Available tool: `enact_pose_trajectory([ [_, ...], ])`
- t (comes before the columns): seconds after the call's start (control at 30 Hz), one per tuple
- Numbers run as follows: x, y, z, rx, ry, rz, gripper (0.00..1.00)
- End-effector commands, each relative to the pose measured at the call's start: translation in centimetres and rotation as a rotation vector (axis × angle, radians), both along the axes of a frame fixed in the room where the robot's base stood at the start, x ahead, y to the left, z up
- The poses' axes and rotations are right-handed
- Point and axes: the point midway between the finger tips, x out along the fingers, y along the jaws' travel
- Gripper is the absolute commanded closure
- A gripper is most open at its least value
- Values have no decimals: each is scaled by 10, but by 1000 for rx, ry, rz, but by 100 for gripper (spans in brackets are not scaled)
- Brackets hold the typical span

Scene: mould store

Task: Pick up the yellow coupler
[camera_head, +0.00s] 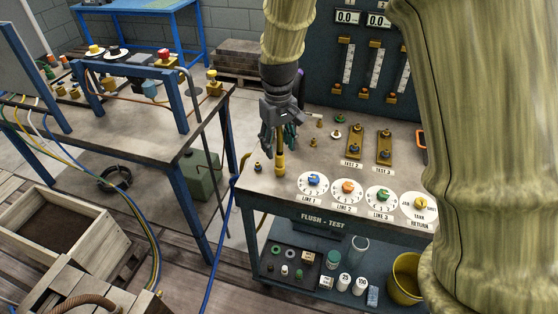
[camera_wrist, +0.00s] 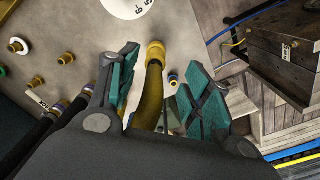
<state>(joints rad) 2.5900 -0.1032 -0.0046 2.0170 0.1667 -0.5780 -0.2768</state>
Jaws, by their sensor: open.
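A yellow coupler (camera_wrist: 155,50) is on the end of a yellow hose (camera_wrist: 152,95) in the wrist view. The hose runs between the two teal-padded fingers of my gripper (camera_wrist: 162,62), and the coupler lies around the fingertips. The fingers are apart, with gaps on both sides of the hose. In the head view, my gripper (camera_head: 278,146) points down over the left part of the flush-test bench, with the yellow coupler (camera_head: 281,171) just below it. I cannot tell whether any finger touches the hose.
The bench top (camera_head: 262,184) holds numbered dials with coloured knobs along its front. Several small brass fittings (camera_head: 337,134) and two brass plates (camera_head: 354,144) stand to the right. A dark bolt-like fitting (camera_head: 258,167) stands close on the left. A gauge panel (camera_head: 330,95) rises behind.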

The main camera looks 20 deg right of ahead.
Motion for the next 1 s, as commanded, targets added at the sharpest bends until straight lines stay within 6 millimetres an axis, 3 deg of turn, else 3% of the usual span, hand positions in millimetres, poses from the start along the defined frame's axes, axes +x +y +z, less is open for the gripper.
enact_pose_trajectory([
  [0.23, 1, -1, -11, 0, 1, 2, 51],
  [0.63, 5, -5, -50, 0, 1, 4, 51],
  [1.0, 5, -5, -56, 0, -1, 4, 53],
])
